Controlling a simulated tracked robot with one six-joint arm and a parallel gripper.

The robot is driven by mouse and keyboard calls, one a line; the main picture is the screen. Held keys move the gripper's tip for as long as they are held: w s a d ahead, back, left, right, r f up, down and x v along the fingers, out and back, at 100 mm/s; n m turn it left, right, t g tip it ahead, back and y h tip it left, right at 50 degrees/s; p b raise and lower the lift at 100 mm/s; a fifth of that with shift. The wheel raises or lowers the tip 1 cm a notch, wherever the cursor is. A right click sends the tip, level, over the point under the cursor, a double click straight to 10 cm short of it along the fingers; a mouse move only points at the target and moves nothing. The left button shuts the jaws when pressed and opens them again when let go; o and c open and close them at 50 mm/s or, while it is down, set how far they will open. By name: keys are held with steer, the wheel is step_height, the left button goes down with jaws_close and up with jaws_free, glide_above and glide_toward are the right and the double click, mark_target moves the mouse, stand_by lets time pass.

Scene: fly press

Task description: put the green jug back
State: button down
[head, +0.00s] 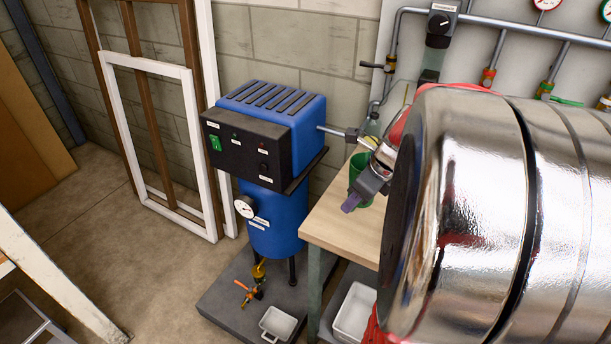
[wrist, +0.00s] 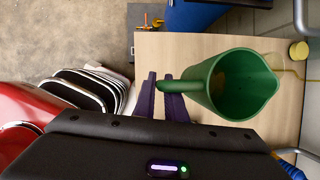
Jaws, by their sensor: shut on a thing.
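The green jug (wrist: 230,85) is open-topped with a spout on the right and a handle on the left in the wrist view. My gripper (wrist: 162,92) has purple fingers closed around the jug's handle. In the head view the jug (head: 357,165) shows partly behind my gripper (head: 352,202), over the far end of the wooden bench (head: 340,225). The bench top (wrist: 160,48) lies beneath the jug in the wrist view. I cannot tell whether the jug's base touches it.
A blue machine (head: 276,215) with a black control box stands left of the bench. White trays (head: 279,323) sit low down. Pipes and valves (head: 490,78) line the wall behind. A small yellow item (wrist: 299,50) is near the bench's right edge in the wrist view.

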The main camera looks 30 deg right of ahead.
steer(key=shift+f, duration=1.15)
steer(key=shift+f, duration=1.85)
steer(key=shift+f, duration=0.1)
steer(key=c, duration=1.8)
jaws_free()
steer(key=v, duration=1.2)
